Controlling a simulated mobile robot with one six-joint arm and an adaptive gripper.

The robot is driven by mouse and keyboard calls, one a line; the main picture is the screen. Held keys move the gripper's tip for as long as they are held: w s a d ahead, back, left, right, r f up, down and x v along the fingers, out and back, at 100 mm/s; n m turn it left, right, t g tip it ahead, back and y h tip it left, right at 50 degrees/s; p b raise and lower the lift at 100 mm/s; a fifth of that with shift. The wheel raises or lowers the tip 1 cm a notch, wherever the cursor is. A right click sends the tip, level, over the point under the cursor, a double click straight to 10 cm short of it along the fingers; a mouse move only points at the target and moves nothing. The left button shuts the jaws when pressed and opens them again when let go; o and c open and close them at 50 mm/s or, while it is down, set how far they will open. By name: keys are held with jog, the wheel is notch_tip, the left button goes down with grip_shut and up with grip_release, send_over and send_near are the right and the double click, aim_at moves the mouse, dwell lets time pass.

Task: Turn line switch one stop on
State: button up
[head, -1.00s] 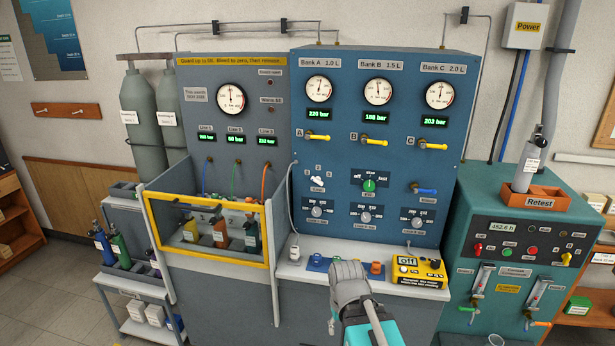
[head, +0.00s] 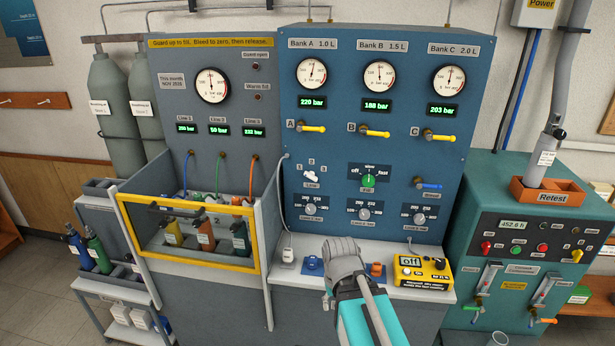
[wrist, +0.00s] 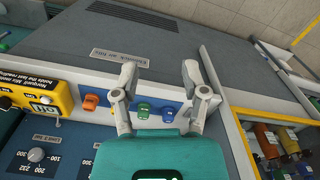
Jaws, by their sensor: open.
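The line switch (head: 311,177) is a small white knob low on the left of the blue panel in the head view, with the numbers 1, 2 and 3 around its top. I cannot tell for sure which number it points at. My gripper (head: 343,252) is in front of the bench shelf, below and right of the switch, and apart from it. In the wrist view my gripper (wrist: 163,88) is open and empty, its fingers spread above the shelf by the small coloured fittings. The switch does not show in the wrist view.
A green selector (head: 369,181) and several grey regulator knobs sit near the switch. A grey hose hangs left of it. The yellow-framed guard (head: 190,203) stands left. A yellow meter (head: 423,270) and orange fitting (head: 376,269) sit on the shelf, right of my gripper.

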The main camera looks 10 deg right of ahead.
jog(key=o, duration=0.3)
jog(key=shift+d, duration=0.1)
jog(key=shift+o, duration=1.2)
jog(key=shift+w, duration=0.2)
jog(key=shift+o, duration=0.3)
jog(key=w+d+n+t+h+b, duration=0.1)
jog(key=w+d+n+t+h, duration=0.2)
jog(key=w, duration=0.5)
jog(key=shift+w+d+n+h+b, duration=0.3)
jog(key=shift+d+h+b, duration=0.15)
jog(key=shift+d, duration=0.5)
jog(key=w+d+r+n+t+h+b, duration=0.1)
jog(key=w+r+n+t+h, duration=0.15)
jog(key=w, duration=0.25)
jog(key=w+d+r+n+t+h+b, duration=0.1)
jog(key=w+r+n+t, duration=0.15)
jog(key=w+n, duration=0.2)
jog(key=w+a+r+n+t+y+b, duration=0.1)
jog(key=w+a+r+n+t, duration=0.2)
jog(key=w+n, duration=0.4)
jog(key=w+a+r+n+t+b, duration=0.1)
jog(key=w+a+r+n+t, duration=0.3)
jog(key=w+a+n+t, duration=0.2)
jog(key=w+a+n, duration=0.1)
jog(key=n, duration=0.1)
jog(key=shift+a+r+n+y, duration=0.15)
jog(key=shift+a+n+y, duration=0.1)
jog(key=shift+n+y, duration=0.15)
jog(key=shift+w, duration=0.2)
